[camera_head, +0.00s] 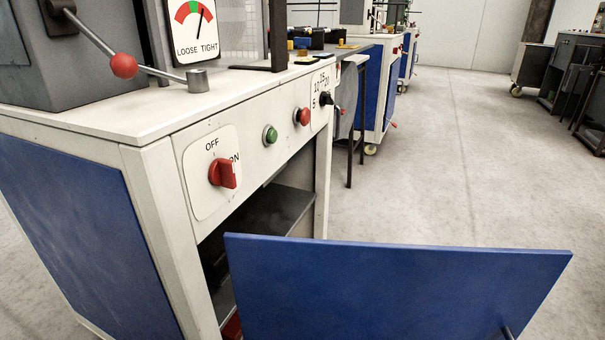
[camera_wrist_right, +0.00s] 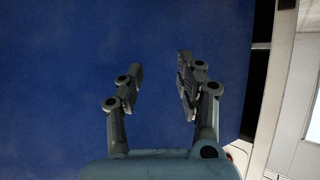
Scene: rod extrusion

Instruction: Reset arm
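My right gripper (camera_wrist_right: 160,84) shows in the right wrist view with its two fingers apart and nothing between them. The blue door panel (camera_wrist_right: 55,90) fills most of the view behind the fingers. I cannot tell whether they touch it. In the head view the blue door (camera_head: 400,290) of the white machine cabinet (camera_head: 165,215) stands swung open, with a dark handle (camera_head: 507,332) at its lower right. Neither gripper shows in the head view.
The cabinet front has a red rotary switch (camera_head: 222,173), a green button (camera_head: 270,135) and a red button (camera_head: 303,116). A lever with a red ball (camera_head: 124,66) rises above the top. The open door juts into the aisle. Grey floor (camera_head: 470,180) is clear at right.

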